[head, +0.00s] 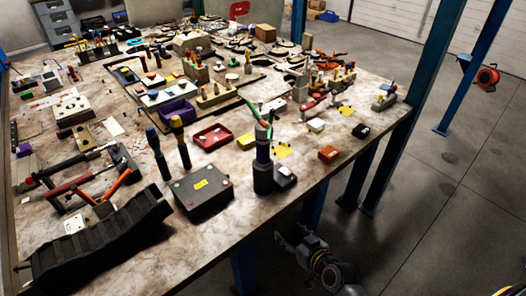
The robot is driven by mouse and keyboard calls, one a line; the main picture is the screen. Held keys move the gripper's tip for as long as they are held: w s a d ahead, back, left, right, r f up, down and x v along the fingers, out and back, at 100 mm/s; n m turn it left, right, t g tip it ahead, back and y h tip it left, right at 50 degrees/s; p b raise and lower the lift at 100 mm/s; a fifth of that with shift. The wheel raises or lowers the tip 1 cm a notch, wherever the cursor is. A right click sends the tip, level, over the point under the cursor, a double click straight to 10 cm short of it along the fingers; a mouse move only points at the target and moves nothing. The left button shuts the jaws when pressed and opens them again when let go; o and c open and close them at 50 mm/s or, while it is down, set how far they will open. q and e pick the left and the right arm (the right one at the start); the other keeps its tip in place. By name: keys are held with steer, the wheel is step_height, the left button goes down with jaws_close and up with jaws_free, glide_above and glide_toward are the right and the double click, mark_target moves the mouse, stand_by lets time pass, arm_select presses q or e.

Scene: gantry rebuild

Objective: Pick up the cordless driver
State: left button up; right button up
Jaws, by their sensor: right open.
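I cannot clearly pick out a cordless driver. An upright dark tool-like shape (263,178) with a green and red top stands near the table's right front edge, and I cannot tell whether it is the driver. My right gripper (293,240) is open and empty. It hangs beyond the table's right front edge, below the tabletop in the picture, apart from everything on the table. My left gripper is not in view.
The cluttered table (240,245) holds a black box (204,196), a red tray (213,137), upright screwdriver-like tools (181,143) and a long black case (95,245). A blue post (424,60) stands behind its right corner.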

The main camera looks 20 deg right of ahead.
mark_target(267, 153)
step_height(267, 153, up, 22)
steer(key=w+n+t+y, duration=0.2)
steer(key=t, duration=0.3)
steer(key=p+x, duration=0.1)
steer(key=x, duration=0.3)
steer(key=p+x, duration=0.1)
steer(key=x, duration=0.4)
steer(key=p+x, duration=0.1)
steer(key=x, duration=0.3)
steer(key=shift+w+a+f+p, duration=0.15)
steer(key=shift+w+a+p, duration=0.2)
steer(key=shift+s, duration=0.1)
steer(key=shift+c, duration=1.1)
jaws_close()
